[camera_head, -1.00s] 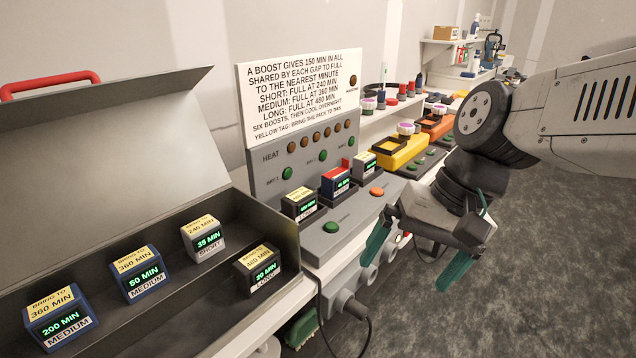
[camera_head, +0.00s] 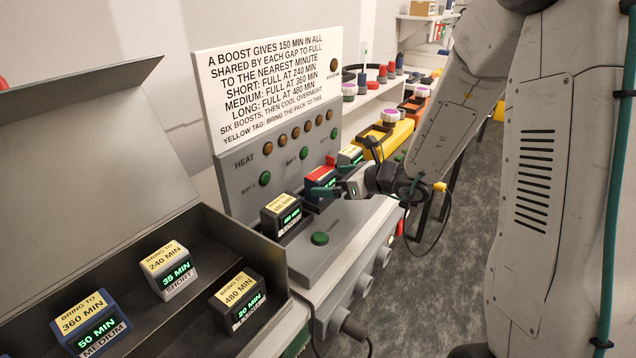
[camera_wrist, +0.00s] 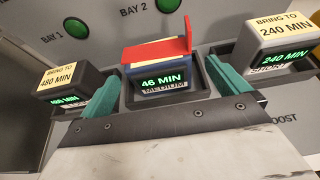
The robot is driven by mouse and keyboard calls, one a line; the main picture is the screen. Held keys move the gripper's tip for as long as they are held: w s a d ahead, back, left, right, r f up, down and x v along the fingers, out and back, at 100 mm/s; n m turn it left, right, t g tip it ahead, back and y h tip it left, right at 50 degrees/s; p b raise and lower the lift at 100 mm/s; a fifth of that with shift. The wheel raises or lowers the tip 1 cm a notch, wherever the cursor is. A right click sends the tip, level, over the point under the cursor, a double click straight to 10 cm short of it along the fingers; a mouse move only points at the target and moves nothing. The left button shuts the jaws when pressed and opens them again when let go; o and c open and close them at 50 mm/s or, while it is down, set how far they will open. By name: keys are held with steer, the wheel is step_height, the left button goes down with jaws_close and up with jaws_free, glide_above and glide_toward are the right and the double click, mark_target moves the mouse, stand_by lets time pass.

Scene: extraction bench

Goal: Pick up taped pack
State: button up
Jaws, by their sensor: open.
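The taped pack (camera_wrist: 160,72) is a blue block with a red piece over its yellow top. Its front reads 46 MIN, MEDIUM. It sits in the middle bay of the grey charger and also shows in the head view (camera_head: 320,173), partly hidden by my gripper. My gripper (camera_wrist: 163,88) is open, with one teal finger on each side of the pack's front. I cannot tell whether the fingers touch it. In the head view my gripper (camera_head: 333,183) is low at the charger's front.
A black 480 MIN pack (camera_wrist: 70,78) sits close on the left and a grey 240 MIN pack (camera_wrist: 272,45) on the right. A green button (camera_head: 320,238) is on the charger's front ledge. An open grey box (camera_head: 262,245) with several packs stands at left.

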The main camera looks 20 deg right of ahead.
steer(key=x, duration=0.6)
steer(key=shift+w+a+r, duration=0.15)
steer(key=shift+w+a, duration=0.05)
steer(key=shift+a, duration=0.1)
steer(key=shift+r, duration=0.1)
steer(key=c, duration=1.9)
steer(key=shift+r, duration=0.15)
